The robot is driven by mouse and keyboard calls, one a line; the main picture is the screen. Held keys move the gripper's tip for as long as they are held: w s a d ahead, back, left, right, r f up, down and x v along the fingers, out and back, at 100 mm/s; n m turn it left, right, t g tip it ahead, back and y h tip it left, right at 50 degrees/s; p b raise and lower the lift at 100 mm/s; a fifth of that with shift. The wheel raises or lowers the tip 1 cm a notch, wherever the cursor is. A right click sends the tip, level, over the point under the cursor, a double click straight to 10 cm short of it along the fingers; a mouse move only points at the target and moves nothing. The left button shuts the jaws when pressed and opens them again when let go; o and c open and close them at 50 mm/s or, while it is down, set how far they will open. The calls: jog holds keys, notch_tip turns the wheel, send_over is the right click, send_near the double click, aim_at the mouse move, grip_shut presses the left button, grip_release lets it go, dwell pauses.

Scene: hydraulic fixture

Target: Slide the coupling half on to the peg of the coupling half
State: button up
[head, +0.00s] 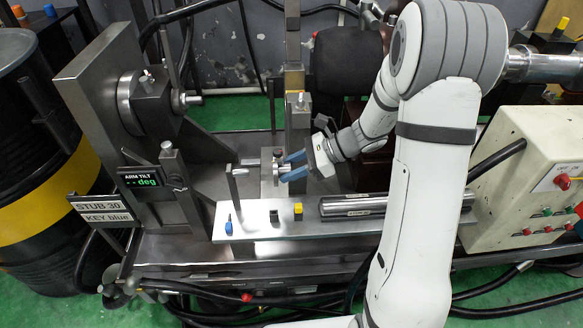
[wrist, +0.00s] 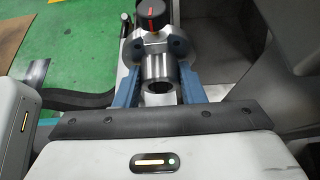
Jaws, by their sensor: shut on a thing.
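My gripper (head: 286,166) has blue fingers and is shut on a metal coupling half (head: 279,169), above the back edge of the light plate. In the wrist view my gripper (wrist: 158,72) has one finger on each side of this coupling half (wrist: 157,69), which shows a flange and a short hollow round stub facing the camera. A black knob with a red mark (wrist: 152,14) shows just beyond it. At the upper left of the head view, a round metal hub (head: 142,101) with a short peg (head: 187,99) sticks out from an upright plate, apart from my gripper. Whether it is the other coupling half is unclear.
A light plate (head: 262,230) carries blue, black and yellow keys (head: 298,211) and a metal cylinder (head: 352,206). A sign (head: 104,212) reads "STUB 30 KEY blue". A tilt display (head: 141,181) shows dashes. A control box (head: 520,180) stands right; a steel post (head: 299,120) rises behind my gripper.

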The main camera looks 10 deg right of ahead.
aim_at(248, 170)
jog(key=shift+a, duration=2.5)
jog(key=shift+w+a, duration=0.1)
jog(key=shift+a, duration=0.85)
jog(key=shift+a, duration=0.3)
jog(key=shift+a, duration=0.4)
jog(key=shift+a+r, duration=0.25)
jog(key=shift+a, duration=0.7)
jog(key=o, duration=1)
jog(key=shift+o, duration=0.2)
